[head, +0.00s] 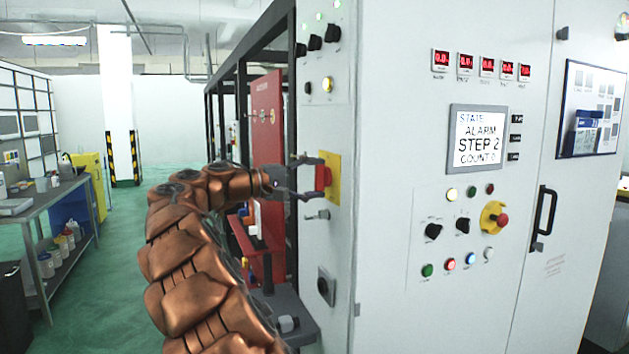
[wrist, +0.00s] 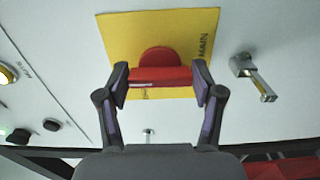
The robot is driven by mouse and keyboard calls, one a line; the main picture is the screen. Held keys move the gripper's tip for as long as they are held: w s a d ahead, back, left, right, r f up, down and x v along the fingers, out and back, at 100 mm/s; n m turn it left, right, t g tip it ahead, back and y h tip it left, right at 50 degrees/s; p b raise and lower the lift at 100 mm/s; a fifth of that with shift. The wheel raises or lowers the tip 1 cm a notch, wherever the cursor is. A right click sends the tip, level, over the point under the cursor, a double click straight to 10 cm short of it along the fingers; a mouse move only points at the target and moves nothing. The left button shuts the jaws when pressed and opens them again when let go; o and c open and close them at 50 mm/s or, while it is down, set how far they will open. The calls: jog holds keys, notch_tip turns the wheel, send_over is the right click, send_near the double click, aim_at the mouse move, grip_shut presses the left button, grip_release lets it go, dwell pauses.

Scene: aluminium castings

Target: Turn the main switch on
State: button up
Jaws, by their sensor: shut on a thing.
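The main switch has a red handle (head: 323,178) on a yellow plate (head: 333,163), on the narrow side face of the white cabinet. In the wrist view the red handle (wrist: 160,78) lies crosswise in front of a red round base, and the yellow plate (wrist: 120,32) reads "MAIN" at its right side. My gripper (head: 318,179) reaches the handle from the left, one finger above and one below. In the wrist view my gripper (wrist: 160,82) is shut on the handle, a finger at each end. Part of the plate's lettering is hidden behind the handle.
A metal latch (wrist: 254,78) sticks out beside the plate. The cabinet front has a display (head: 477,138) reading "ALARM STEP 2", a red emergency button (head: 495,218) and a black door handle (head: 543,218). A grey workbench (head: 45,205) stands left; green floor lies between.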

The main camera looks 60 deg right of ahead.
jog(key=o, duration=1.1)
jog(key=shift+o, duration=0.2)
jog(key=v, duration=1.2)
